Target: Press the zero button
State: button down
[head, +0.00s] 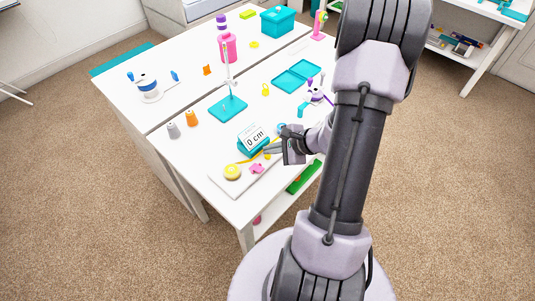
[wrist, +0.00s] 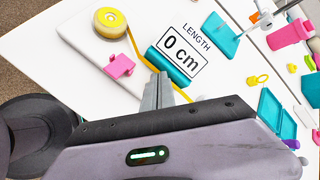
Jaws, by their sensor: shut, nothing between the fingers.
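A length gauge has a white display (head: 255,137) reading "0 cm" on a teal base (head: 252,150); the display also shows in the wrist view (wrist: 182,50). A yellow tape runs from a round yellow roll (head: 232,172) past a pink clip (head: 257,169) to the teal base. My gripper (head: 268,151) is shut and empty, its tips low beside the gauge's right end. In the wrist view its fingers (wrist: 158,90) point at the tape and the teal base's near end. No zero button is clearly seen; the fingers hide part of that area. I cannot tell whether the tips touch anything.
The gauge lies on a white board (head: 222,184) near the white table's front corner.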

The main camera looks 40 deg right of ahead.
aim_at(271, 156)
notch_tip(271, 156, up, 6)
jog(key=p, duration=0.4)
jog(key=shift+r, duration=0.1)
dwell(0.5)
jog(key=w+a+r+n+g+y, duration=0.2)
jog(key=a+r+n, duration=0.6)
jog(key=a+r, duration=0.55)
jog(key=s+a+r+n+h+b, duration=0.1)
jog(key=s+a+r+n, duration=0.3)
jog(key=s+a+n, duration=0.1)
jog(key=s+a+r+n+g+h, duration=0.1)
jog(key=s+a+r+n, duration=0.3)
jog(key=s+a+n, duration=0.2)
jog(key=s+a, duration=0.2)
jog(key=a, duration=0.1)
jog(key=shift+s+r+h+b, duration=0.2)
jog(key=shift+r+h+b, duration=0.1)
jog(key=shift+b, duration=0.05)
